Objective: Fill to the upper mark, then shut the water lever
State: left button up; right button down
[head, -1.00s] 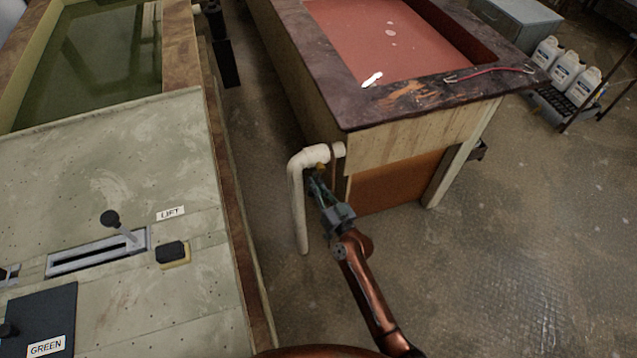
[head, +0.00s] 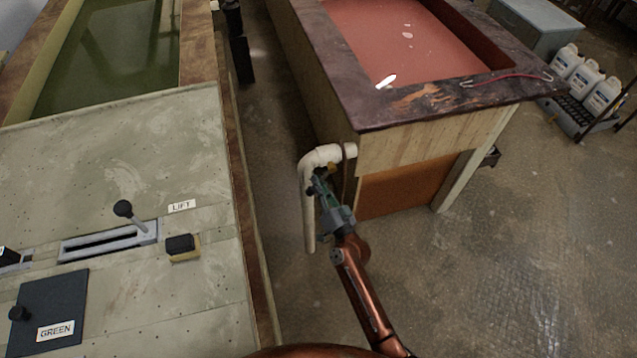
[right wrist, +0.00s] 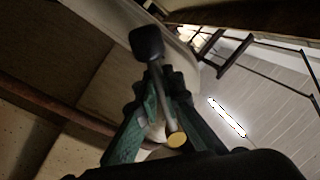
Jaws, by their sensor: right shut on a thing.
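A white pipe (head: 308,205) bends out of the near end of the tank of red liquid (head: 405,40) and hangs down. My right gripper (head: 319,182) is beside the pipe's upper part. In the right wrist view its green fingers (right wrist: 160,88) are shut around the water lever (right wrist: 158,78), a pale rod with a black knob (right wrist: 147,42) and a brass-coloured round end (right wrist: 177,139). In the head view the lever is mostly hidden by the gripper. I cannot make out an upper mark or a water stream. My left gripper is not in view.
At left stands a tank of green liquid (head: 110,60) with a panel holding a LIFT lever (head: 124,210), a black button (head: 180,244) and a plate labelled GREEN (head: 55,331). White jugs (head: 603,95) stand on a rack at right. Open floor (head: 500,270) lies at lower right.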

jog(key=c, duration=2.1)
grip_release()
jog(key=v, duration=1.2)
